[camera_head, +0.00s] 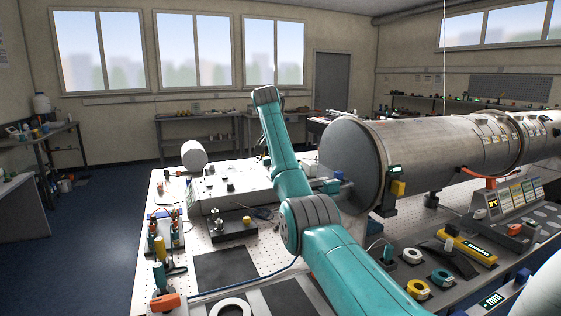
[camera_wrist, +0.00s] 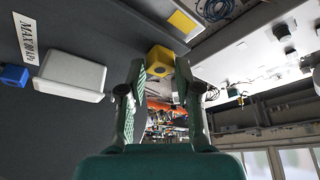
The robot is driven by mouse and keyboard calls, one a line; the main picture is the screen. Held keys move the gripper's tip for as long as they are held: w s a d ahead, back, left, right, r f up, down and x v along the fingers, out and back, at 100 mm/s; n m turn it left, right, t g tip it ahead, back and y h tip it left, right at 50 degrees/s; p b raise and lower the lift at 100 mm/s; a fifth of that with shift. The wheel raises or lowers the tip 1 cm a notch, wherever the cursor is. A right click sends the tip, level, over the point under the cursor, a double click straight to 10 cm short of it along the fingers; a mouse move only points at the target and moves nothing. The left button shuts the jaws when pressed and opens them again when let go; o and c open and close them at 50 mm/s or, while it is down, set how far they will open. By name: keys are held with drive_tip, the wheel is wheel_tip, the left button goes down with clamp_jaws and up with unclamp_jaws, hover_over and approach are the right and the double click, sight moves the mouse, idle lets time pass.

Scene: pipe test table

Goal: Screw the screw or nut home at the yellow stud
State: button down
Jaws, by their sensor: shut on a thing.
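In the wrist view a yellow block (camera_wrist: 160,59) with a dark round spot stands on a dark grey face, just beyond my fingertips and between them in the picture. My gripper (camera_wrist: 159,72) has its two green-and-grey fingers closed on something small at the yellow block. The held screw or nut is hidden, and so is any stud or thread at the block. I cannot tell how far on it sits. In the head view the gripper end lies by the near end of a large steel pipe (camera_head: 440,152) and is mostly hidden by my teal arm.
On the grey face are a white box (camera_wrist: 70,75), a blue block (camera_wrist: 14,75) and a white label (camera_wrist: 25,40). The head view shows a perforated table with a dark fixture (camera_head: 233,229), a screwdriver rack, tape rolls (camera_head: 418,289) and a gauge console (camera_head: 500,200) on the right.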

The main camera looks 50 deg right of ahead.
drive_tip(key=shift+m, duration=0.5)
drive_tip(key=shift+c, duration=2)
unclamp_jaws()
drive_tip(key=shift+d, duration=0.35)
drive_tip(key=n, duration=0.2)
drive_tip(key=n+t, duration=0.1)
drive_tip(key=n, duration=0.1)
drive_tip(key=shift+n+t+y, duration=0.3)
drive_tip(key=shift+n, duration=0.9)
drive_tip(key=shift+t, duration=0.3)
